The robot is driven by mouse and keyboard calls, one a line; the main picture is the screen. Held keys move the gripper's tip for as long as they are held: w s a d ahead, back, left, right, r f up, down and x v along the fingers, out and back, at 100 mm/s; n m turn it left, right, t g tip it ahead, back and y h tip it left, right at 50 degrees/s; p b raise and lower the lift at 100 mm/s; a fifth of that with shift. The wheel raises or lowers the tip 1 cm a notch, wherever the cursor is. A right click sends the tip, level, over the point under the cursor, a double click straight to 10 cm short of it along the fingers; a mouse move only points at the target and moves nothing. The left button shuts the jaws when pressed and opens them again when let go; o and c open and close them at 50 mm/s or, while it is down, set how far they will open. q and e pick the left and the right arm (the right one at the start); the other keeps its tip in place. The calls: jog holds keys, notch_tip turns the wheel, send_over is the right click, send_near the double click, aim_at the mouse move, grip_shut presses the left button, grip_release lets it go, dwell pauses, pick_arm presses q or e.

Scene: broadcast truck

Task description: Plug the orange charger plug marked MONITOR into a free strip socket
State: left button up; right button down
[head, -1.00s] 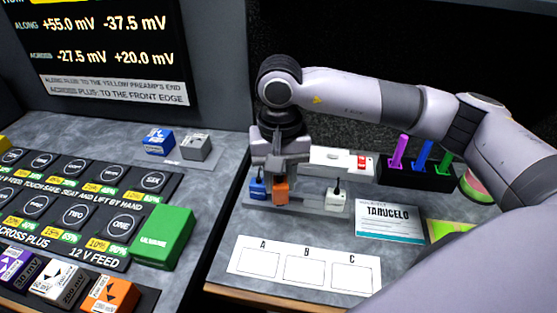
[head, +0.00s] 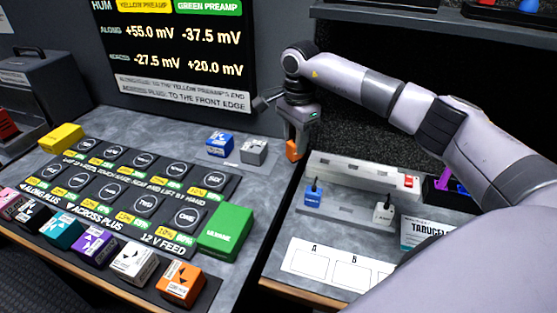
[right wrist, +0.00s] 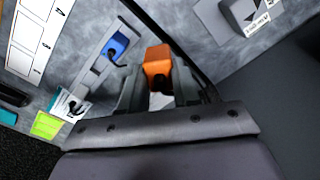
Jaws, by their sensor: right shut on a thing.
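My right gripper (head: 297,143) is shut on the orange plug (head: 292,151) and holds it up near the left end of the white power strip (head: 350,168). In the right wrist view, the orange plug (right wrist: 157,60) sits between the two fingers with a dark cord stub; its marking cannot be read. The strip has a row of sockets, with a red switch (head: 410,181) at its right end. A blue plug (head: 312,197) and a white plug (head: 383,212) stand on a grey rail (head: 345,210) in front of the strip. My left gripper is not in view.
A card with boxes A and B (head: 315,262) lies in front of the rail. A green block (head: 226,232) and a panel of round pads (head: 140,190) are on the left bench. Blue (head: 220,143) and grey (head: 254,152) blocks stand behind.

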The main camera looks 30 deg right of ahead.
jog(key=d+r+m+p, duration=0.1)
jog(key=d+m+p, duration=0.1)
jog(key=d+m, duration=0.9)
jog(key=shift+w+r, duration=0.25)
jog(key=shift+w, duration=0.2)
jog(key=shift+d, duration=0.1)
jog(key=shift+f+b, duration=1.3)
jog(key=shift+f, duration=1.65)
jog(key=shift+p, duration=0.4)
jog(key=shift+f+b, duration=0.9)
jog(key=shift+f, duration=0.35)
